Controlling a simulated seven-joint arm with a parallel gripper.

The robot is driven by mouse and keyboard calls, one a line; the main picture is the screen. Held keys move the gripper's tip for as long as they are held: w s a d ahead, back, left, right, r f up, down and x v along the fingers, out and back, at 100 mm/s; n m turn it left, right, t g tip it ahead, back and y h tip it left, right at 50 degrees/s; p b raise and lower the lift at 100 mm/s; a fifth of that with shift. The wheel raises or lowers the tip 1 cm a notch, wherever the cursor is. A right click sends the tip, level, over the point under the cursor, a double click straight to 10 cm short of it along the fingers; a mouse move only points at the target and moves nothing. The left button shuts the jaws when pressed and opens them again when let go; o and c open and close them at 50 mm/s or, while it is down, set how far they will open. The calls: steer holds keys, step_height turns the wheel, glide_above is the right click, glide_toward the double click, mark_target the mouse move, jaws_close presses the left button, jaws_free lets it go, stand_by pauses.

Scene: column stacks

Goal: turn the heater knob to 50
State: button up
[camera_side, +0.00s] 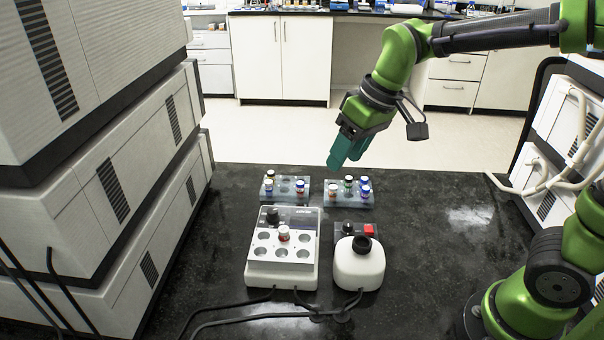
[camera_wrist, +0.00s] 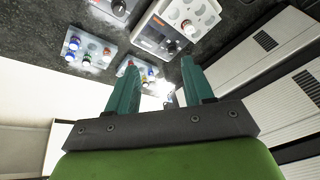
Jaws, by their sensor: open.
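The heater (camera_side: 257,268) is a white box with a grey top of several round wells, standing on the black bench in the side view. Its black heater knob (camera_side: 272,215) sits at the back left, beside a display panel. The heater (camera_wrist: 217,19) is at the top right of the wrist view, where its knob (camera_wrist: 171,47) shows beside the display, beyond my fingers; its pointer setting is too small to read. A capped vial (camera_side: 284,234) stands in one well. My gripper (camera_side: 347,150) is open and empty, raised behind and right of the heater; its teal fingers (camera_wrist: 158,64) are apart.
Two vial racks (camera_side: 285,198) (camera_side: 335,204) stand behind the heater. Cables (camera_side: 250,317) lie in front. Stacked white instruments (camera_side: 120,190) rise at left.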

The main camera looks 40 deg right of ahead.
mark_target(272, 210)
steer(key=w+a+f+n+g+h, duration=0.15)
steer(key=w+a+n, duration=0.25)
steer(key=w+n, duration=0.4)
steer(key=w+a+f+n+g+h, duration=0.1)
steer(key=w+a+n+g, duration=0.15)
steer(key=w+n, duration=0.55)
steer(key=shift+n+t+y, duration=0.25)
steer(key=shift+n+t, duration=0.05)
steer(key=shift+n, duration=0.2)
steer(key=f, duration=0.5)
steer(key=s+f, duration=0.1)
steer(key=f, duration=1)
steer(key=shift+s+a+f, duration=0.15)
steer(key=shift+s+a, duration=0.05)
steer(key=shift+s, duration=0.05)
steer(key=shift+c, duration=0.2)
jaws_close()
